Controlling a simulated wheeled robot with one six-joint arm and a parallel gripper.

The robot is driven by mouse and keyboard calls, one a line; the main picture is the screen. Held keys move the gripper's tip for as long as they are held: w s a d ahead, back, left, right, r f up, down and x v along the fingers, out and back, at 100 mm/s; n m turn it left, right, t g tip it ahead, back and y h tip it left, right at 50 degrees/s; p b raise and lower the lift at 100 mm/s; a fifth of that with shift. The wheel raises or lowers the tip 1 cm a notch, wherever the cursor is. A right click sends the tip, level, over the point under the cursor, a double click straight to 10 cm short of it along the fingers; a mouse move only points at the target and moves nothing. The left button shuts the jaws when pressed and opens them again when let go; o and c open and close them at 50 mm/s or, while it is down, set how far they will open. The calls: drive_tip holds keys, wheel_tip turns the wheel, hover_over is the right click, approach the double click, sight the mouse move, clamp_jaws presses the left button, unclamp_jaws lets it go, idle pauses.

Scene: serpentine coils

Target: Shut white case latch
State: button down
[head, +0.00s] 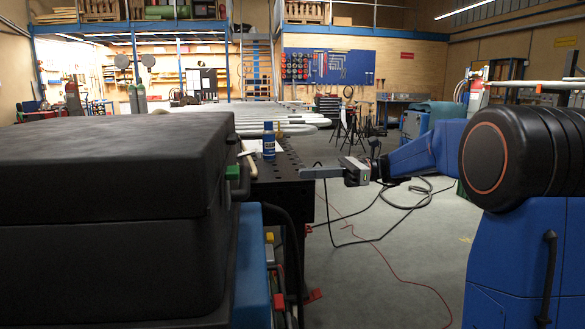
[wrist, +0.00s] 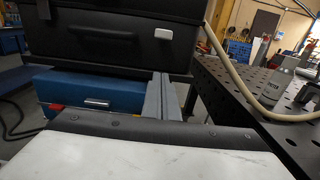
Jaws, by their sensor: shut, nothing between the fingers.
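A black case (wrist: 120,45) fills the top of the wrist view. A small white latch (wrist: 163,33) is on its front face, near the right end; I cannot tell whether it is open or shut. My gripper (wrist: 160,76) points at the case with its grey fingers together and empty. Their tips appear below the white latch, apart from it. In the head view my gripper (head: 303,173) is right of the big black case (head: 100,165), with a gap between. There a green latch (head: 233,173) shows on the case's side; I cannot make out the white latch.
A beige hose (wrist: 235,80) curves beside the case. Cables (head: 385,225) lie on the floor.

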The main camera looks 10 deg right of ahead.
drive_tip(key=a+r, duration=0.3)
drive_tip(key=a, duration=0.7)
drive_tip(key=shift+r, duration=0.35)
drive_tip(key=shift+a+r, duration=0.1)
drive_tip(key=shift+r, duration=0.05)
